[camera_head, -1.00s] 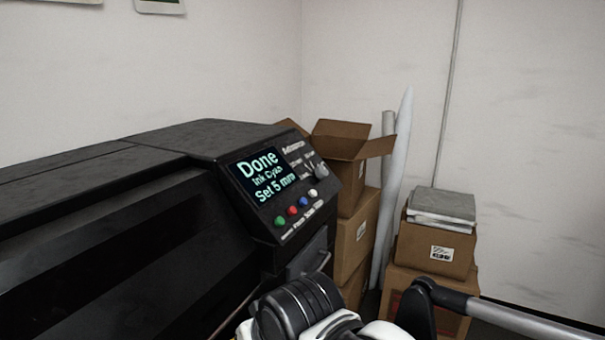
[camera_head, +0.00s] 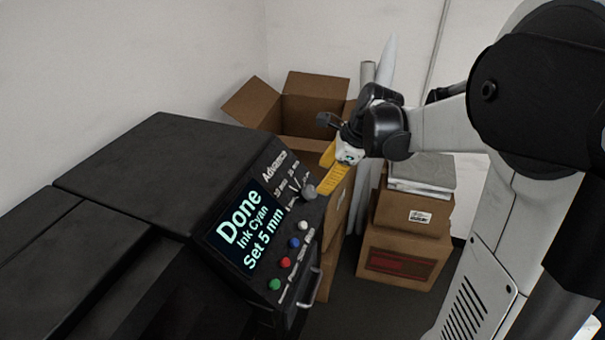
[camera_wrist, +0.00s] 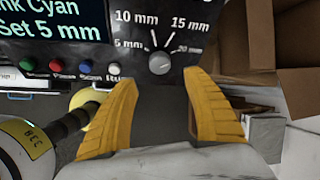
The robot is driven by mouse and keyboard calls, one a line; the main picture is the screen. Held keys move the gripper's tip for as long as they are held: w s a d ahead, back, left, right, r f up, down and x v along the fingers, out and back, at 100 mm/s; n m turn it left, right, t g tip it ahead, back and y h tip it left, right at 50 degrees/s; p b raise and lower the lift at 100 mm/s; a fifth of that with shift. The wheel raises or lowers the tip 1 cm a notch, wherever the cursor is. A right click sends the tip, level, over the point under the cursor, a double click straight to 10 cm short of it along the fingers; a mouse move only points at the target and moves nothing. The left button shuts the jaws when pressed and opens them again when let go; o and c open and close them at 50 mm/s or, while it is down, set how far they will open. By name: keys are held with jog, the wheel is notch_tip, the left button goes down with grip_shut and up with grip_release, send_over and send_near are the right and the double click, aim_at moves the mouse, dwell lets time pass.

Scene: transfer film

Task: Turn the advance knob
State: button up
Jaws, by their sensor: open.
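The advance knob (camera_head: 309,193) is a small grey round knob on the black printer's control panel, right of the screen. In the wrist view the knob (camera_wrist: 160,63) sits ahead of my gripper, with marks 5, 10, 15 and 20 mm around it. Its pointer direction is hard to tell. The screen (camera_head: 244,226) reads "Done, Ink Cyan, Set 5 mm". My gripper (camera_head: 325,172) has yellow fingers and hovers close to the knob, at the panel's right side. In the wrist view my gripper (camera_wrist: 160,105) is open and empty, its fingers apart from the knob.
Green, red, blue and white buttons (camera_head: 303,226) line the panel below the screen. A metal handle (camera_head: 313,287) juts out beneath. An open cardboard box (camera_head: 312,105) stands behind the panel. More boxes (camera_head: 404,255) and upright rolls (camera_head: 366,85) stand at the right.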

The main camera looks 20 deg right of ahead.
aim_at(312, 191)
jog(key=x, duration=0.9)
jog(key=shift+f, duration=0.1)
jog(key=c, duration=1.2)
